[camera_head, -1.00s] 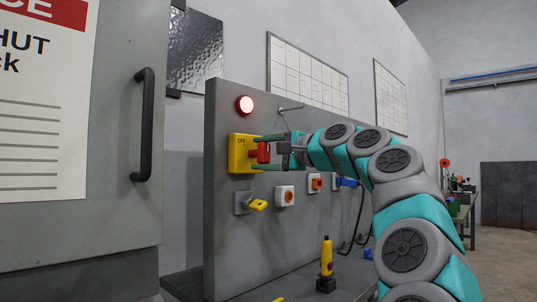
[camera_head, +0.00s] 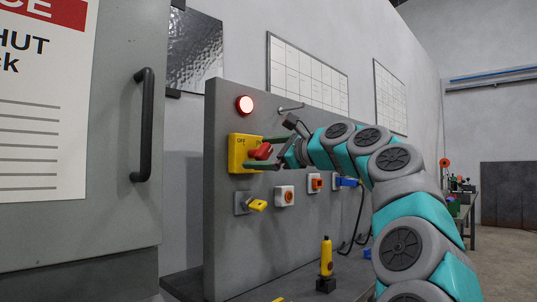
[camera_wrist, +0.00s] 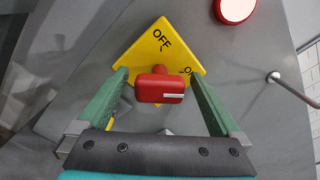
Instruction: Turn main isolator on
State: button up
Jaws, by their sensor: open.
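The main isolator is a yellow plate (camera_head: 238,155) with a red handle (camera_head: 262,152), on the left of the grey panel. In the wrist view the plate (camera_wrist: 145,45) looks tilted, with OFF at the top and ON, partly hidden, at its right corner. The red handle (camera_wrist: 159,90) lies crosswise there, its white mark towards the right end. My gripper (camera_head: 264,151) is open at the isolator. Its green fingers (camera_wrist: 157,80) stand either side of the handle, with narrow gaps showing.
A lit red lamp (camera_head: 245,105) is above the isolator. Below and right are a yellow-handled switch (camera_head: 257,204), an orange button (camera_head: 285,196) and another orange control (camera_head: 315,183). A hook (camera_head: 291,107) juts above. A cabinet with a black handle (camera_head: 143,125) stands left.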

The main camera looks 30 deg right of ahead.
aim_at(267, 151)
jog(key=shift+p+v, duration=0.55)
jog(key=shift+v, duration=2.65)
jog(key=shift+s+d+r, duration=0.1)
jog(key=shift+s, duration=0.2)
